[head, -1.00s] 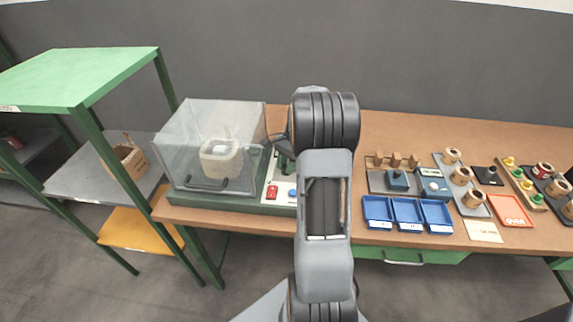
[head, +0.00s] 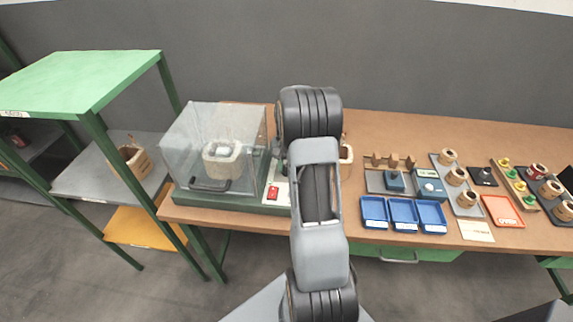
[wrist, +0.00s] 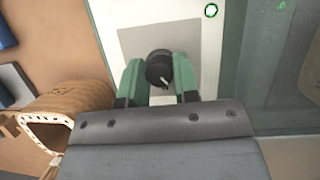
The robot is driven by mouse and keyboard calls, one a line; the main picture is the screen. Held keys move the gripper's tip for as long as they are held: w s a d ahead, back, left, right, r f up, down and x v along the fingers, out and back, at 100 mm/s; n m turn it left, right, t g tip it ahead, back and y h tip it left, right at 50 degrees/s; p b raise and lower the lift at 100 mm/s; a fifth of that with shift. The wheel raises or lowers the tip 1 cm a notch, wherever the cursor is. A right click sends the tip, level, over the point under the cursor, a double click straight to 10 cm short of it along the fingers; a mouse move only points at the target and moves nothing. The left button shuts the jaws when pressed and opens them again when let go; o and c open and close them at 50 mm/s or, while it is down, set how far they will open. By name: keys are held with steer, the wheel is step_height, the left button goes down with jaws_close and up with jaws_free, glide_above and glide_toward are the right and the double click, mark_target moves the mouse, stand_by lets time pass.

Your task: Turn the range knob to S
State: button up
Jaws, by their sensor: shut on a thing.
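The black range knob (wrist: 159,67) is in the middle of the wrist view, with a small white pointer mark on its face. It sits on a grey plate of the white control panel (wrist: 108,18). My gripper (wrist: 158,76) has its two green fingers on either side of the knob, shut on it. No range letters can be read around the knob, so I cannot tell which setting it points to. In the head view my arm hides the knob and the gripper; part of the panel (head: 277,181) shows left of the arm.
A clear-covered box (head: 205,145) with a coil inside stands left of the panel. A wound coil (wrist: 75,103) is close to the left finger in the wrist view. Blue trays (head: 404,228) and several coils on plates lie to the right. A green-topped shelf (head: 80,82) stands left.

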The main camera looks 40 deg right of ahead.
steer(key=shift+n, duration=0.5)
steer(key=o, duration=0.9)
steer(key=v, duration=1.3)
steer(key=shift+w+r+p, duration=0.15)
steer(key=shift+r+p, duration=0.15)
steer(key=shift+r, duration=0.15)
steer(key=shift+a, duration=0.15)
